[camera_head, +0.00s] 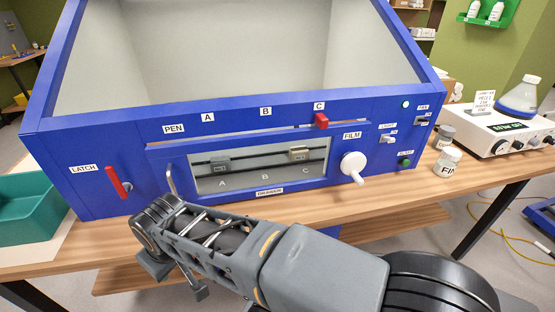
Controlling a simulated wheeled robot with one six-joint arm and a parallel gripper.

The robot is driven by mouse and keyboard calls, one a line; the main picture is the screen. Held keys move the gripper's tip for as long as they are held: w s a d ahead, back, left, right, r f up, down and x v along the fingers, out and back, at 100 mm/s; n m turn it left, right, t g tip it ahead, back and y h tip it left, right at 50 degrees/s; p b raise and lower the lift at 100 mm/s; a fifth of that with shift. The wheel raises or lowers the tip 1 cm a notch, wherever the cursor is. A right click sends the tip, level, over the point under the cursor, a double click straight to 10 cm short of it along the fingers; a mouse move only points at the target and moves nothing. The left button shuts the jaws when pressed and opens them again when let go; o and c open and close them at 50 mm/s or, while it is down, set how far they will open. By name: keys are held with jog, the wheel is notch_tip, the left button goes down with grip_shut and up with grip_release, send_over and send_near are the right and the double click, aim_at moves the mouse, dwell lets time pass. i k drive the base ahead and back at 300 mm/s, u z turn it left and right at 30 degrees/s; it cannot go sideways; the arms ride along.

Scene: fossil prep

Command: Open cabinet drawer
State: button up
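A blue cabinet (105,140) with a clear-sided hood stands on the wooden table. Its front has a wide framed panel with a window (255,165) marked A, B and C below. A red lever (118,183) marked LATCH is tilted, left of the panel. A white knob (353,167) marked FILM is on its right. The panel looks closed against the cabinet. My gripper (177,277) is at the lower left, in front of and below the panel, apart from the handle. Its fingers are partly hidden and their opening is unclear.
A red slider (321,121) sits under letter C. A teal bin (28,205) stands at the left. Small jars (447,163) and a white instrument (492,130) with a flask stand at the right. The table's front strip (420,207) is clear.

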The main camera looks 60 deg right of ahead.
aim_at(262, 165)
jog(key=z, duration=3.1)
jog(key=k, duration=1)
jog(key=u, duration=1.95)
